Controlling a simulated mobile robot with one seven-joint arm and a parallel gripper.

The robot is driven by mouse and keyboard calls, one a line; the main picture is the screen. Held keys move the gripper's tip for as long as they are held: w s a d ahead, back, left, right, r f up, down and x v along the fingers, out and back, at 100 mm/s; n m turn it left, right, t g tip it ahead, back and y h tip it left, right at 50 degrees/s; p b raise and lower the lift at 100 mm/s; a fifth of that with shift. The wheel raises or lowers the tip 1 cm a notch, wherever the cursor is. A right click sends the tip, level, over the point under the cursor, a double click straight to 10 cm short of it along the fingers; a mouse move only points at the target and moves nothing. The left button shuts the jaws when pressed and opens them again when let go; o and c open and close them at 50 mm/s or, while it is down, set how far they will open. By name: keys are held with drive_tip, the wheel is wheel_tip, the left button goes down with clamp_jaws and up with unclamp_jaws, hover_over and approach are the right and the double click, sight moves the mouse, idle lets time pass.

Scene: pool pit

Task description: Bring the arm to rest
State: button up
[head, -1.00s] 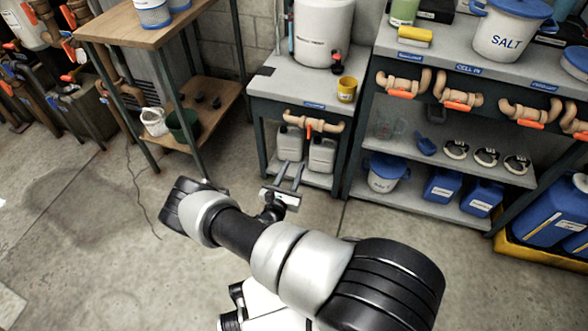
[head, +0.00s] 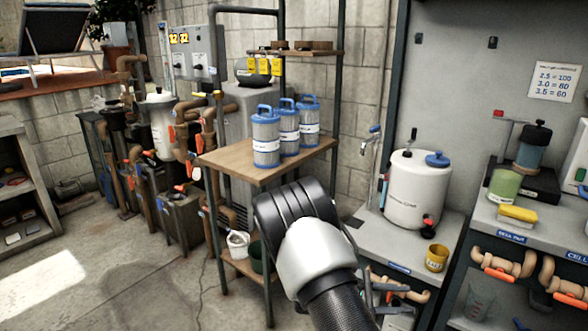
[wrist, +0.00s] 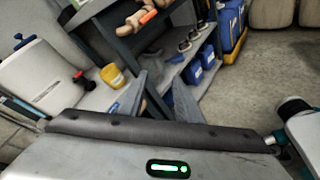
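My arm (head: 325,255) rises from the bottom middle of the head view, with its dark, rounded joint in front of the wooden shelf unit. My gripper (head: 378,286) shows partly behind the arm, in front of the bench with the white tank. In the wrist view, the two grey fingers of my gripper (wrist: 161,92) stand apart with nothing between them. They point towards the benches.
A wooden shelf (head: 240,168) carries several filter cartridges. The white tank (head: 413,190) and a yellow cup (head: 436,258) stand on the grey bench to the right. Pipes and pumps line the back left. Open floor (head: 90,285) lies at left.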

drive_tip(key=s+a+r+m+t+y, duration=0.1)
drive_tip(key=s+a+r+m+y, duration=0.35)
drive_tip(key=s+r, duration=0.4)
drive_tip(key=s+a+r+m+t+y, duration=0.1)
drive_tip(key=s+a+r+m+y, duration=0.35)
drive_tip(key=s+r, duration=0.4)
drive_tip(key=s+a+r+m+t+y, duration=0.1)
drive_tip(key=s+a+r+m+y, duration=0.3)
drive_tip(key=s+r+y, duration=0.45)
wheel_tip(320, 180, up, 26)
drive_tip(key=w+h+p, duration=0.1)
drive_tip(key=h+p, duration=0.2)
drive_tip(key=p, duration=2.2)
drive_tip(key=shift+w, duration=0.25)
drive_tip(key=shift+a, duration=0.1)
